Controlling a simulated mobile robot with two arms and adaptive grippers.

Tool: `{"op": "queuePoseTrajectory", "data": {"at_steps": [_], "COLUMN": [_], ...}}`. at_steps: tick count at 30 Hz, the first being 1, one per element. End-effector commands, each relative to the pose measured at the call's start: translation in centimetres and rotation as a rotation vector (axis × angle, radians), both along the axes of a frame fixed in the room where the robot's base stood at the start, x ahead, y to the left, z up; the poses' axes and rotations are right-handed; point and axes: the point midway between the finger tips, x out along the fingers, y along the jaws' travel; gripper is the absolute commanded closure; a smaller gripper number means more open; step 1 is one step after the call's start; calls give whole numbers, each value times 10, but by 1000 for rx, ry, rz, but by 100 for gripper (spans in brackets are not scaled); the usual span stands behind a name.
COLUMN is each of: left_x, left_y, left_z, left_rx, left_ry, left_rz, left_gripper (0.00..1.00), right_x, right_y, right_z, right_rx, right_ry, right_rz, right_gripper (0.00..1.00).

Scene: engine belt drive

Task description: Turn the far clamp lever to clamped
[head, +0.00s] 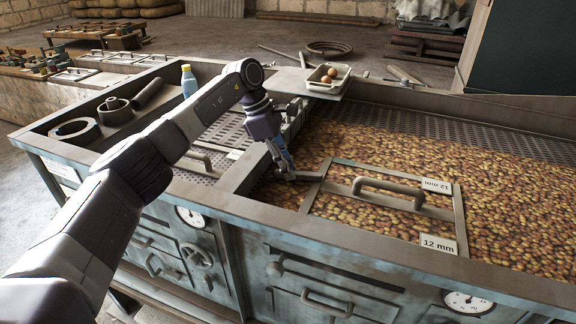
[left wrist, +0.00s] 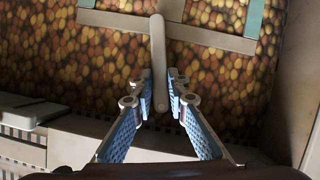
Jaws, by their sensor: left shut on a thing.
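The clamp lever (left wrist: 158,55) is a plain beige rounded bar. In the left wrist view it runs from the frame's edge bar down between my fingers. My left gripper (left wrist: 159,88) is shut on its lower end. In the head view my left gripper (head: 284,166) is low over the brown granules at the left side of the screen frame (head: 314,189), and the lever (head: 305,177) reaches from its fingertips towards that frame. The fingertips partly hide the lever's end. I cannot tell the lever's exact clamp state. My right gripper is not in view.
The framed screen has a raised handle (head: 388,189) and 12 mm labels (head: 438,244). A dividing wall (head: 245,172) stands left of the gripper. A tray with brown eggs (head: 328,80) sits on the back edge. A blue bottle (head: 188,81) stands in the left bay.

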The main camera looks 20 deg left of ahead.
Motion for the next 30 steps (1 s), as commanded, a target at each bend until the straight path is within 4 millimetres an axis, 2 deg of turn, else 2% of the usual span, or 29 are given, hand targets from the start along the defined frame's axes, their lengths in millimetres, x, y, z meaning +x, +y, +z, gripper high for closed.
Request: {"op": "queuePoseTrajectory", "data": {"at_steps": [14, 30], "left_x": [6, 7], "left_y": [1, 1], "left_z": [3, 2], "left_rx": [1, 1], "left_ry": [-5, -6], "left_rz": [-176, -229], "left_gripper": [100, 100], "right_x": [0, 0], "right_y": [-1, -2], "right_z": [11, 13], "right_rx": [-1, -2], "right_ry": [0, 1], "right_rz": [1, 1], "right_gripper": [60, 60]}}
